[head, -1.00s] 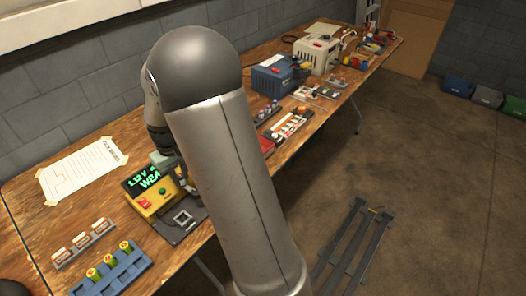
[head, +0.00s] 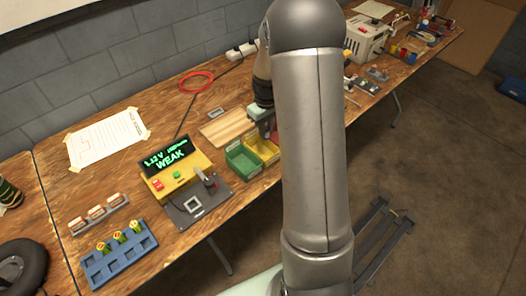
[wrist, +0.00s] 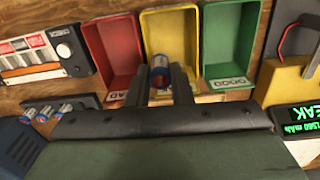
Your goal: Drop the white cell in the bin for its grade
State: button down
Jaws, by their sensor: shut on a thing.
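My gripper (wrist: 162,85) is shut on a small cell (wrist: 160,72) with a silvery end and bits of blue and red on its side. In the wrist view the cell overlaps the near end of the yellow bin (wrist: 170,30). The red bin (wrist: 110,50), labelled BAD, is left of it, and the green bin (wrist: 214,50), labelled GOOD, is right. The yellow bin's label is hidden behind the cell and fingers. In the head view, the tester (head: 178,178) reads 1.12 V and WEAK. My gripper (head: 270,128) is over the bins there, its tips partly hidden.
A blue rack (head: 120,262) with several green-and-yellow cells and a tray of white-orange cells (head: 98,215) stand left of the tester. A wooden board (head: 225,127) lies behind the bins. In the wrist view, several cells (wrist: 45,113) lie at left.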

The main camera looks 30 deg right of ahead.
notch_tip(320, 180, down, 4)
jog(key=shift+f+b, duration=0.1)
jog(key=shift+b, duration=1)
jog(key=c, duration=1.2)
grip_release()
notch_tip(320, 180, up, 18)
jog(key=shift+f, duration=0.25)
